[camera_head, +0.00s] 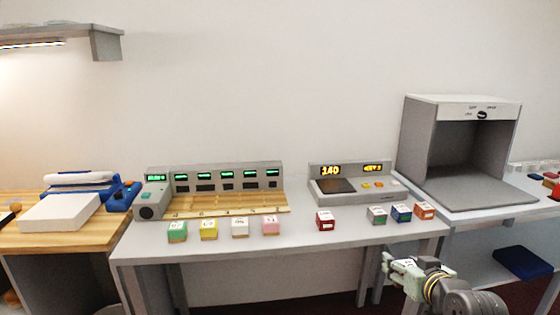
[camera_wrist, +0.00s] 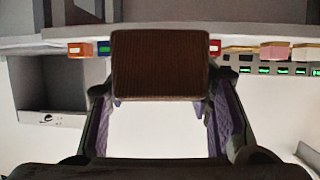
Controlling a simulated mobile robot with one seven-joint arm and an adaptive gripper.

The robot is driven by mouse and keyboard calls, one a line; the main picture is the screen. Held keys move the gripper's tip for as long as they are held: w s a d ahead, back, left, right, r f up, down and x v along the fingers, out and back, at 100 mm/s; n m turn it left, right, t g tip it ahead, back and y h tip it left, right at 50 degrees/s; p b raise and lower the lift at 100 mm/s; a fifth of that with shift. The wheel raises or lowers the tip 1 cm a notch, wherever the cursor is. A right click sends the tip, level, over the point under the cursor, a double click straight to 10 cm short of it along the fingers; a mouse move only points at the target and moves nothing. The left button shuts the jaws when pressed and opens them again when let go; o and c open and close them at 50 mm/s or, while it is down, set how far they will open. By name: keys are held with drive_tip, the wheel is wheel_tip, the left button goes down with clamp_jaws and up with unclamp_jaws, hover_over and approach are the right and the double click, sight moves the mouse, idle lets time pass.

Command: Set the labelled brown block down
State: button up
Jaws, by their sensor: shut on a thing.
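The brown block (camera_wrist: 160,66) fills the middle of the wrist view, held between the fingertips of my gripper (camera_wrist: 160,92). Its visible face is plain dark brown with fine lines; no label shows on it. In the head view my gripper (camera_head: 398,268) is at the lower right, in front of the table's front edge. I cannot make out the brown block in the head view. The grey table (camera_head: 290,238) lies behind the gripper, and the block does not appear to rest on anything.
Green (camera_head: 177,231), yellow (camera_head: 209,229), white (camera_head: 240,228) and pink (camera_head: 271,227) blocks line the table's front left. A red block (camera_head: 325,220) stands mid-table; grey-green (camera_head: 377,215), blue (camera_head: 401,213) and orange (camera_head: 424,211) blocks stand right. Free table lies between them. A grey booth (camera_head: 412,150) stands right.

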drive_tip(key=w+a+f+b, duration=0.1)
drive_tip(key=w+a+f, duration=0.1)
drive_tip(key=a+f, duration=0.35)
drive_tip(key=w+a+f+m+h, duration=0.1)
drive_tip(key=w+a+f, duration=0.15)
drive_tip(key=f, duration=0.65)
drive_tip(key=w+a+f+b, duration=0.1)
drive_tip(key=w+a+f, duration=0.2)
drive_tip(key=f, duration=0.5)
drive_tip(key=s+a+f+b, duration=0.1)
drive_tip(key=s+a+f, duration=0.2)
drive_tip(key=a+f, duration=0.5)
drive_tip(key=s+a+f+b, duration=0.1)
drive_tip(key=s+a+f, duration=0.3)
drive_tip(key=a+f, duration=0.5)
wheel_tip(320, 180, down, 6)
drive_tip(key=shift+a+r+n+y, duration=0.1)
drive_tip(key=shift+a+n+y, duration=0.2)
drive_tip(key=shift+a, duration=0.15)
